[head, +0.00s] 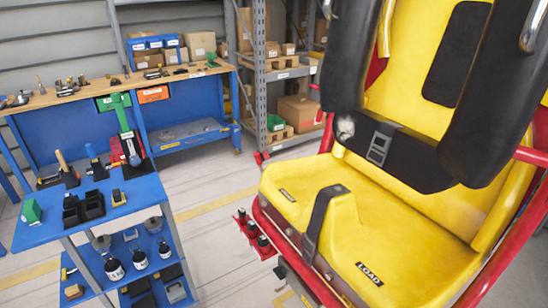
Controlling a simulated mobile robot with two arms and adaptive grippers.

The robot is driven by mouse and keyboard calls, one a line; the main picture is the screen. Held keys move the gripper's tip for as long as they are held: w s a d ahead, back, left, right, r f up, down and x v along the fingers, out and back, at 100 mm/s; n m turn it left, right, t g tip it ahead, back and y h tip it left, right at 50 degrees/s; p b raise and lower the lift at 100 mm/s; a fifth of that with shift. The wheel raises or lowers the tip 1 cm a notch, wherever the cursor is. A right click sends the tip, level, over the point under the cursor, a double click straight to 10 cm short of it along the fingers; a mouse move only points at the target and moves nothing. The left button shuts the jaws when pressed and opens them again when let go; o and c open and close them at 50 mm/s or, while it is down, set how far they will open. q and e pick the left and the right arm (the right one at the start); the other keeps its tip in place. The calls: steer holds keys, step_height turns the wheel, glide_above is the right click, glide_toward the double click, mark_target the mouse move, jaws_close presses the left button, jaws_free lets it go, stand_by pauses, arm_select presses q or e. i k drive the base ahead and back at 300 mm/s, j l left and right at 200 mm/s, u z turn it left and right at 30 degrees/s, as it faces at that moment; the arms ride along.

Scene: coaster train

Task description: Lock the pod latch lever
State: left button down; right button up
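The yellow coaster seat (410,215) in a red frame fills the right side of the head view. A small red part (262,159) sticks out left of the seat at cushion height. Lower on that side, a red bracket (257,234) carries several black knobs. I cannot tell which part, if any of these, is the pod latch lever, or how it is set. Black padded restraints (478,85) hang over the seat, and a black belt with a buckle (380,146) crosses it. Neither of my grippers is in view.
A blue tool cart (150,195) with tools, trays and bottles stands at the left. Behind it is a blue workbench with a wooden top (60,95). Grey shelving (262,80) with cardboard boxes stands at the back. The floor (205,200) between cart and seat is clear.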

mark_target(257, 156)
steer(key=i+j+z, duration=0.15)
steer(key=z, duration=0.3)
steer(key=i+j+z, duration=0.1)
steer(key=j+z, duration=0.2)
steer(key=z, duration=0.15)
steer(key=i+j+z, duration=0.1)
steer(key=j, duration=0.35)
steer(key=i+j+z, duration=0.1)
steer(key=j, duration=0.35)
steer(key=i+j+z, duration=0.1)
steer(key=j, duration=0.35)
steer(key=i+j, duration=0.1)
steer(key=j, duration=0.35)
steer(key=z, duration=0.05)
